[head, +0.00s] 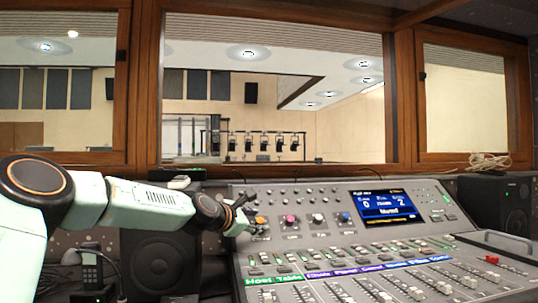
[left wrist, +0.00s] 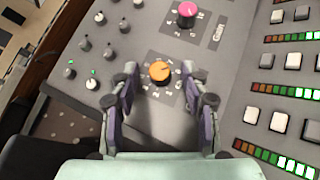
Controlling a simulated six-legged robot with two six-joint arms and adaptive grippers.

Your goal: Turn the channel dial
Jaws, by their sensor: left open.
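The mixing console (head: 330,240) carries a row of coloured dials. An orange dial (head: 260,220) is at the left end, then a pink dial (head: 291,219), a white dial (head: 319,218) and a blue dial (head: 346,217). I cannot read which one is labelled channel. My left gripper (head: 243,213) is open and close to the orange dial. In the left wrist view, the orange dial (left wrist: 160,72) shows between and just beyond the spread fingers (left wrist: 168,88); I see no contact. The pink dial (left wrist: 187,12) is farther up. My right gripper is not in view.
A lit screen (head: 388,204) is on the console, with rows of faders (head: 380,285) and lit buttons in front. Small grey knobs (left wrist: 85,43) sit left of the orange dial. Black speakers (head: 160,262) (head: 495,200) flank the console. A wooden-framed window is behind.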

